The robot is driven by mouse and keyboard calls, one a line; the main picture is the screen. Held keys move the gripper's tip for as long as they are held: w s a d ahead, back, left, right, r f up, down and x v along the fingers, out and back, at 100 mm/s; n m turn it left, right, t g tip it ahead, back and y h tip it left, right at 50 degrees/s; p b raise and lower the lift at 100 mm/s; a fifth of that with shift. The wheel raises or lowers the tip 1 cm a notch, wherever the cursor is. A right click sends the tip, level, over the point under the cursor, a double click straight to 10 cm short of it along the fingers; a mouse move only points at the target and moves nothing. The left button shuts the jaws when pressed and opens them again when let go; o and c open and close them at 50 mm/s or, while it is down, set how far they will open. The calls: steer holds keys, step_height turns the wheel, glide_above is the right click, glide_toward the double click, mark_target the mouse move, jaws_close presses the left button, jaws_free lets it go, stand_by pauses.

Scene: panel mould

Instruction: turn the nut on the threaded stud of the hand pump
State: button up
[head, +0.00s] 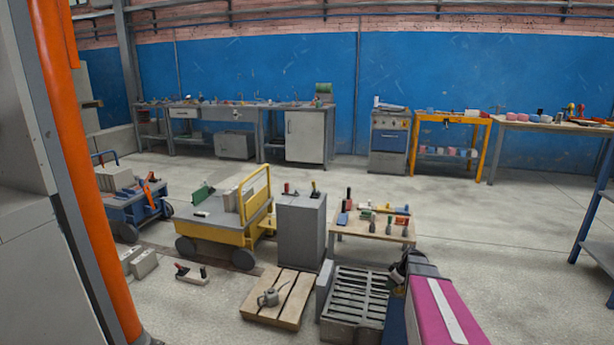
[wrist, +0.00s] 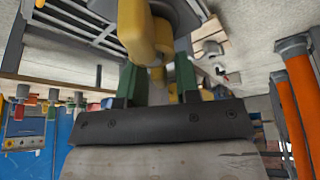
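In the wrist view, which is upside down, my gripper (wrist: 160,82) shows as two short green fingers on a dark bar, with a visible gap between them. A rounded yellow part (wrist: 140,28) reaches in from the top and passes close to the fingers. I cannot tell whether it touches them or what it belongs to. I cannot pick out the hand pump, its threaded stud or the nut for certain. In the head view, my magenta arm is at the bottom right, and its dark end is beside the slatted grey crate. The fingers cannot be made out there.
A slatted grey crate (head: 355,320) and a wooden pallet (head: 253,311) with a grey can (head: 271,296) stand near my arm. Behind are a low table (head: 370,232) with tools, a grey cabinet (head: 301,232) and a yellow cart (head: 228,236). Floor is clear on the right.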

steer(key=shift+w+d+m+t+h, duration=0.1)
steer(key=shift+d+m+t+h, duration=0.15)
steer(key=shift+m, duration=0.6)
steer(key=shift+w+d+m+t+h, duration=0.1)
steer(key=shift+m+h, duration=0.25)
steer(key=shift+m, duration=0.5)
steer(key=shift+c, duration=0.4)
steer(key=shift+w+d+m+h, duration=0.1)
steer(key=shift+d+m+h, duration=0.2)
steer(key=shift+m, duration=0.6)
steer(key=shift+w+d+m+h, duration=0.1)
steer(key=shift+m+h, duration=0.3)
steer(key=shift+m, duration=0.5)
steer(key=shift+d+m+h, duration=0.25)
steer(key=shift+m+h, duration=0.05)
steer(key=shift+m, duration=0.55)
steer(key=shift+d+m+h, duration=0.2)
steer(key=shift+m+h, duration=0.1)
steer(key=shift+m, duration=0.55)
steer(key=shift+s, duration=0.1)
steer(key=shift+s+d+m+h, duration=0.1)
steer(key=shift+d+m+h, duration=0.15)
steer(key=shift+m, duration=0.6)
steer(key=shift+d+m+h, duration=0.15)
steer(key=shift+m+h, duration=0.2)
steer(key=shift+m, duration=0.5)
